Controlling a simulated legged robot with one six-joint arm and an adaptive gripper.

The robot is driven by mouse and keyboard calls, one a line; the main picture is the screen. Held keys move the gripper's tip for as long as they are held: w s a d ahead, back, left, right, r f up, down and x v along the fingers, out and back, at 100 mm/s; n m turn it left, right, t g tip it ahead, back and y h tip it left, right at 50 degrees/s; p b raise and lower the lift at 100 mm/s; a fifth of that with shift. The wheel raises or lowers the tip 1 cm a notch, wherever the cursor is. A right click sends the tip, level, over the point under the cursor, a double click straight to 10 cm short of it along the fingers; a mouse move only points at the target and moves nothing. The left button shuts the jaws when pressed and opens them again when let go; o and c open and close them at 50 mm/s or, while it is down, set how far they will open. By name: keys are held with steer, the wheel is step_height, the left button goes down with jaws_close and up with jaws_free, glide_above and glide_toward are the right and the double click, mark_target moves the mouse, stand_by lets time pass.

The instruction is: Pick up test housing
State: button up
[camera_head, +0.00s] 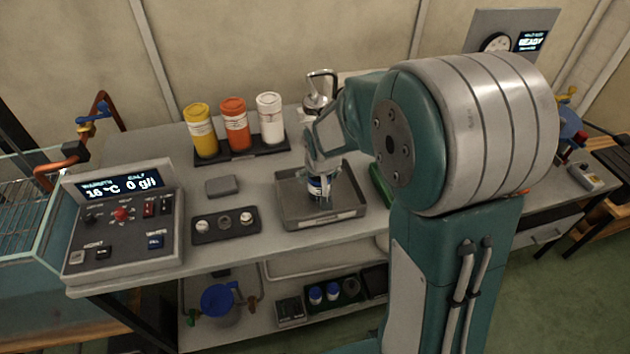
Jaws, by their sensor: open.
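A small cylinder with a blue and white band (317,189), likely the test housing, stands in a grey shallow tray (291,220) on the bench. My gripper (322,180) is open and points down over the tray, right at the cylinder. Its fingers overlap the cylinder in this view and hide part of it. I cannot tell whether they touch it. My arm comes in from the right and covers part of the bench behind.
Yellow (201,130), orange (235,124) and white (270,118) bottles stand in a rack behind the tray. A control console (122,216) is at left. A dark holder with small round parts (226,225) and a grey block (221,186) lie left of the tray.

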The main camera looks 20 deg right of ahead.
steer(key=w+d, duration=0.1)
steer(key=w+d+f, duration=0.1)
steer(key=w, duration=0.1)
steer(key=shift+f, duration=0.1)
steer(key=shift+a, duration=0.55)
steer(key=c, duration=1)
steer(key=shift+d, duration=0.2)
steer(key=shift+c, duration=0.2)
steer(key=shift+d, duration=0.1)
